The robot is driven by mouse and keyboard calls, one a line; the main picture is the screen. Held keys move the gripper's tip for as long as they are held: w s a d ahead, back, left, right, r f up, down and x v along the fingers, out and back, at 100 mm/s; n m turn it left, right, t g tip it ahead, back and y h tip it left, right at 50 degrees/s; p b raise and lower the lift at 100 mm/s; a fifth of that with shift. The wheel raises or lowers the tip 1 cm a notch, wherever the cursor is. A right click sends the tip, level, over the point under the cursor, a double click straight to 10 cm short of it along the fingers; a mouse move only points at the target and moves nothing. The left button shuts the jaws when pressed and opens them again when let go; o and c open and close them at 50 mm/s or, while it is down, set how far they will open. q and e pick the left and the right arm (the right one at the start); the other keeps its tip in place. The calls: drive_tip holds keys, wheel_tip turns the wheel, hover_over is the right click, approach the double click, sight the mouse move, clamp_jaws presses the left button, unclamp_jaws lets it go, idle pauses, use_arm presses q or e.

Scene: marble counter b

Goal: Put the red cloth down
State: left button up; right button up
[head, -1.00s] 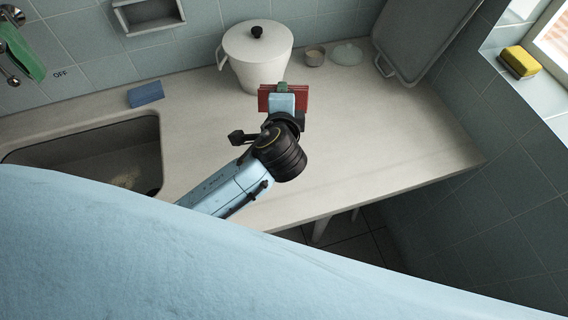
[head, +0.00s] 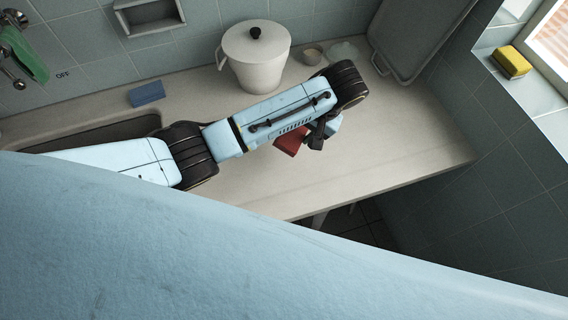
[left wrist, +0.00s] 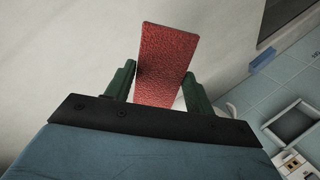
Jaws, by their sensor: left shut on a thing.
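The red cloth (head: 290,141) shows in the head view as a small stiff-looking red piece below my left forearm, over the right part of the counter. My left gripper (head: 312,136) is mostly hidden by the arm there. In the left wrist view the red cloth (left wrist: 165,62) is a textured red slab standing between the two green fingers of my left gripper (left wrist: 158,84), which is shut on it. The pale counter (head: 370,140) lies under it; I cannot tell whether the cloth touches it. My right gripper is not in view.
A white lidded pot (head: 258,66) stands behind my left arm. A small bowl (head: 312,54) and a tray (head: 418,40) leaning on the wall are at the back right. A blue sponge (head: 146,93) lies near the sink (head: 90,133). The counter right of the cloth is clear.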

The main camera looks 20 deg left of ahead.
sight(284, 142)
use_arm(q)
drive_tip(key=n+h, duration=0.1)
drive_tip(key=s+n+g+p, duration=0.1)
drive_tip(key=n, duration=0.1)
drive_tip(key=shift+s+f+h, duration=0.1)
drive_tip(key=shift+h, duration=0.3)
drive_tip(key=shift+s+d+f+n, duration=0.1)
drive_tip(key=shift+s+n, duration=0.1)
drive_tip(key=shift+n, duration=0.1)
drive_tip(key=shift+s+a+r+n+h+p, duration=0.15)
drive_tip(key=shift+s+a+n+h+p, duration=0.15)
drive_tip(key=shift+n+h, duration=0.25)
drive_tip(key=shift+s+a+r+n+h+p, duration=0.15)
drive_tip(key=shift+s+a+n+h, duration=0.2)
drive_tip(key=shift+n, duration=0.3)
drive_tip(key=shift+s+a+r+n+h+p, duration=0.25)
drive_tip(key=shift+s+a+n+h, duration=0.3)
drive_tip(key=shift+n, duration=0.45)
wheel_tip(284, 142, down, 10)
drive_tip(key=shift+d+b, duration=0.15)
drive_tip(key=shift+b, duration=0.5)
drive_tip(key=o, duration=0.9)
drive_tip(key=shift+r, duration=0.1)
wheel_tip(284, 142, up, 12)
drive_tip(key=shift+p, duration=0.9)
